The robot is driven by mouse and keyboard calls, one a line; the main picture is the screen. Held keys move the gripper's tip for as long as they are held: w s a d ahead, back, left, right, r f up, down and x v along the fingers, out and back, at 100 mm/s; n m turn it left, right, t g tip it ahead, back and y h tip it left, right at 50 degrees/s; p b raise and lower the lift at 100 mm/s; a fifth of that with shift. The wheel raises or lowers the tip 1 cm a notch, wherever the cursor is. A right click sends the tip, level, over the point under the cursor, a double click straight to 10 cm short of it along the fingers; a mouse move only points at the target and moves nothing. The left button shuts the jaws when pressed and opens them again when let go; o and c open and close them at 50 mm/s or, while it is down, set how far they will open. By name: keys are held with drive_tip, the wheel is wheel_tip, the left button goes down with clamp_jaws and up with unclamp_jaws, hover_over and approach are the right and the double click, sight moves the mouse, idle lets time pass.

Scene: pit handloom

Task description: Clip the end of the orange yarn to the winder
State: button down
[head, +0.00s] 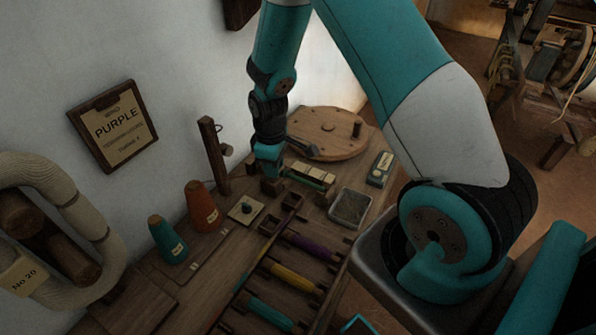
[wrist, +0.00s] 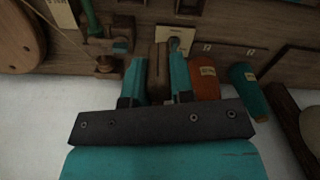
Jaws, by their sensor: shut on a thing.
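The orange yarn cone (head: 202,206) stands on the bench by the wall; it also shows in the wrist view (wrist: 205,78), right of my fingers. I cannot make out its loose yarn end. The likely winder is a round wooden disc with a peg (head: 325,134) at the back of the bench; its edge shows at the left of the wrist view (wrist: 20,40). My gripper (head: 270,181) is low over the bench between cone and disc. In the wrist view its teal fingers (wrist: 160,85) are shut on a brown wooden piece (wrist: 158,68). Any yarn on that piece cannot be seen.
A teal cone (head: 167,240) stands beside the orange one. A wooden post (head: 213,155) rises near the wall. A cream card with a knob (head: 246,211), a grey tray (head: 350,207) and purple (head: 312,246), yellow (head: 292,277) and teal bobbins (head: 270,314) crowd the bench. A "PURPLE" sign (head: 113,125) hangs on the wall.

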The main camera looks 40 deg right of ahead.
drive_tip(key=shift+s+d+f+n+b, duration=0.1)
drive_tip(key=shift+d+f+n+b, duration=1)
drive_tip(key=shift+f+n, duration=1.35)
drive_tip(key=shift+d+f+n+b, duration=0.75)
drive_tip(key=shift+f+n+b, duration=0.7)
drive_tip(key=shift+f+n, duration=1)
drive_tip(key=shift+s+d+f+n+b, duration=0.1)
drive_tip(key=shift+d+f+n+b, duration=1)
drive_tip(key=shift+f+n, duration=1.3)
drive_tip(key=shift+a+r, duration=0.1)
drive_tip(key=shift+a, duration=0.1)
drive_tip(key=c, duration=0.6)
unclamp_jaws()
